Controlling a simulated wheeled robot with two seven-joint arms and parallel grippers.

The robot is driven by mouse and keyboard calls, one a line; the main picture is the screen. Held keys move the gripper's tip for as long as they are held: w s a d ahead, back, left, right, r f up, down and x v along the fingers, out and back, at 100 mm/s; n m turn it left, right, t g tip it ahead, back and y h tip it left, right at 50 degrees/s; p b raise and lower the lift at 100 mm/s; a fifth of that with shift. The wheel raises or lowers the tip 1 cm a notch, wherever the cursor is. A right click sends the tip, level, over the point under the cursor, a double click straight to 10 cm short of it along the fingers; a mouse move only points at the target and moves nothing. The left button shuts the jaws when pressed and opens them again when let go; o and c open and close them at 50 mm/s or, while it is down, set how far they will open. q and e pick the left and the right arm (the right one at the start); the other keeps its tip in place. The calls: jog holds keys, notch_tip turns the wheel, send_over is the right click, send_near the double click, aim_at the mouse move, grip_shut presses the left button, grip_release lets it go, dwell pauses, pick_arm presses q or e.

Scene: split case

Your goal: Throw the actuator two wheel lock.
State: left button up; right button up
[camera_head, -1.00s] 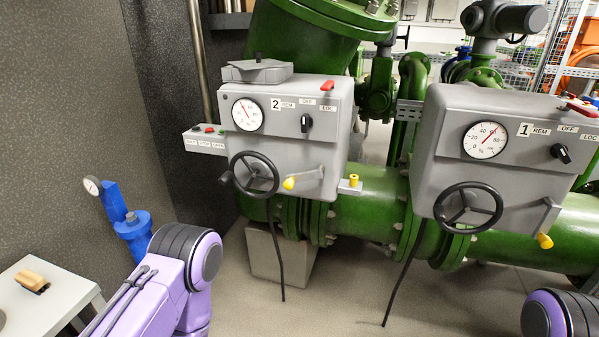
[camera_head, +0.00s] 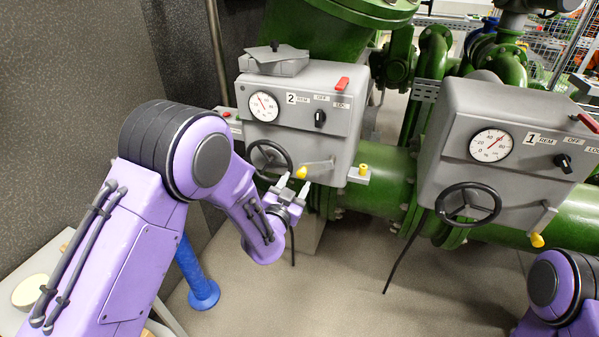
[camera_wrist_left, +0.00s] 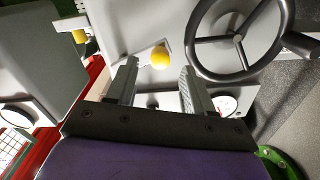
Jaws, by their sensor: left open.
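Actuator two (camera_head: 300,110) is a grey box with a gauge, a black selector knob and a label "2". Its black handwheel (camera_head: 269,158) is on the lower left of the front. A lever with a yellow knob (camera_head: 301,172), apparently the wheel lock, sits right of the wheel. My left gripper (camera_head: 293,188) is open and empty, just below and in front of that knob. In the left wrist view the yellow knob (camera_wrist_left: 160,57) shows beyond and between the open fingers (camera_wrist_left: 158,85), apart from them. The handwheel (camera_wrist_left: 238,38) is at upper right there. My right gripper is out of view.
Actuator one (camera_head: 500,150), with its own handwheel (camera_head: 468,203) and yellow-knobbed lever (camera_head: 537,240), stands to the right. A bracket with a yellow piece (camera_head: 362,172) sticks out right of actuator two. Green pipes (camera_head: 385,205) run behind. The floor in front is open.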

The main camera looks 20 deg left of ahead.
aim_at(300, 176)
pick_arm(q)
jog(key=w, duration=0.3)
jog(key=shift+w+p, duration=0.3)
jog(key=shift+p, duration=0.05)
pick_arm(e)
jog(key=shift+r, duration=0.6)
pick_arm(q)
grip_shut()
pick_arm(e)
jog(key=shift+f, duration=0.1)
